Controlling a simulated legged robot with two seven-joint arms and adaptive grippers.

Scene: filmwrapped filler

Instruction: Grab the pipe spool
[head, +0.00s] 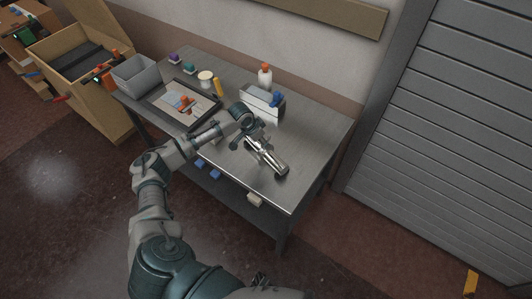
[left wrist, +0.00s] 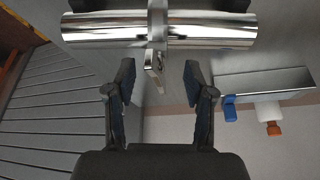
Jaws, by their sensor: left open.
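The pipe spool (head: 272,160) is a shiny metal pipe lying on the grey metal table (head: 310,135), near its right front part. In the left wrist view the spool (left wrist: 210,30) lies crosswise at the top, with a collar and a short branch at its middle. My left gripper (head: 246,139) is over the table at the spool's upper left end in the head view. In the left wrist view its two fingers (left wrist: 157,72) are spread and empty, with the branch between and beyond the tips. Whether they touch the spool I cannot tell.
A metal holder (head: 262,103) with a blue item and a white bottle (head: 265,75) with an orange cap stand behind the spool. A dark tray (head: 162,101), a grey bin (head: 134,74) and small items occupy the table's left. A shutter (head: 445,130) is at right.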

